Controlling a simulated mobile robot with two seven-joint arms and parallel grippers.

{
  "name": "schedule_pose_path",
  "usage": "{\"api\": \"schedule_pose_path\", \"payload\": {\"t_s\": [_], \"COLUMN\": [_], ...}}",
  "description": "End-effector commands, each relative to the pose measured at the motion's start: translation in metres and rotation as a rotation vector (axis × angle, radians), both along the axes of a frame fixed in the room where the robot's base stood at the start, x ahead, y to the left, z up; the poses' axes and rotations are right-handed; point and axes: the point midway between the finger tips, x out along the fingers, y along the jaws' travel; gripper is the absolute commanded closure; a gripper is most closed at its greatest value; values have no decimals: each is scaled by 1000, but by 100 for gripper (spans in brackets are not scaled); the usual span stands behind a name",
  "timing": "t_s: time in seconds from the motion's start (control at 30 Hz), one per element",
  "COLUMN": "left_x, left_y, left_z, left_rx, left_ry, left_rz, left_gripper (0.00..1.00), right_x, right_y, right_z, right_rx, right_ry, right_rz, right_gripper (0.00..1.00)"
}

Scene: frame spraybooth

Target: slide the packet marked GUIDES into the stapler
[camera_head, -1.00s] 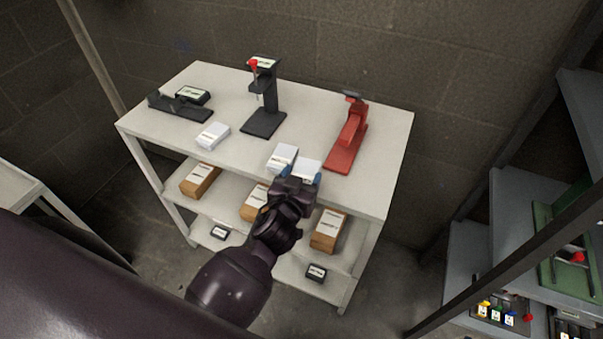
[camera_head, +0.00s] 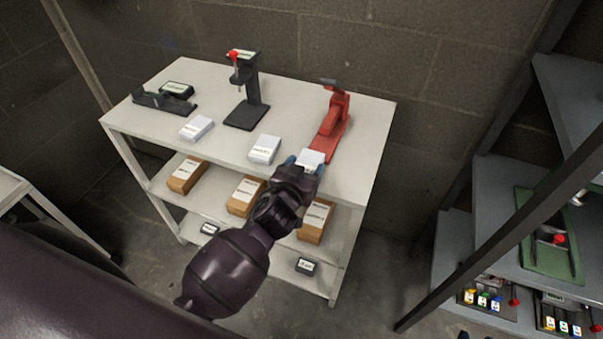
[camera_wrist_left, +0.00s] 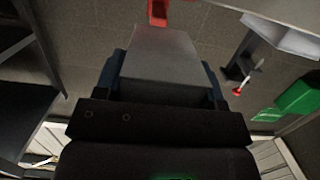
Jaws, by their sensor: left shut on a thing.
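My left gripper (camera_head: 305,166) is shut on a white packet (camera_head: 312,157) at the table's front edge, with blue fingertips on either side of it. Its marking cannot be read. The red stapler (camera_head: 332,128) stands upright on the table just beyond the packet and slightly right. The packet points toward the stapler's base; whether they touch cannot be told. In the left wrist view the packet (camera_wrist_left: 163,55) shows as a grey block between the fingers, and part of the red stapler (camera_wrist_left: 157,12) shows beyond its far end. My right gripper is not in view.
Two other white packets (camera_head: 264,149) (camera_head: 196,128) lie on the white table (camera_head: 370,140). A black press with a red knob (camera_head: 246,95) and a low black device (camera_head: 165,99) stand behind them. Brown boxes (camera_head: 187,174) sit on the shelf below. A grey rack (camera_head: 555,215) stands right.

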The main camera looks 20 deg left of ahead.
Motion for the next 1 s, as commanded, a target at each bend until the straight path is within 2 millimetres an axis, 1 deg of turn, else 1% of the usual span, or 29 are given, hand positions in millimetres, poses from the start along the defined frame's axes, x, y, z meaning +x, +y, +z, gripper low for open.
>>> {"api": "schedule_pose_path", "payload": {"t_s": [0.47, 0.73, 1.0], "left_x": [37, 58, 76], "left_y": [-1, -2, -3], "left_z": [-14, -19, -22], "left_rx": [0, 0, 0], "left_ry": [0, 0, -1], "left_rz": [-1, 0, 0], "left_gripper": [60, 60, 60], "right_x": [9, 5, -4], "right_y": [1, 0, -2], "right_z": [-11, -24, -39], "right_rx": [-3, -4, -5], "right_ry": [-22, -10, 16], "right_rz": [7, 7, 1], "right_gripper": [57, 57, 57]}}
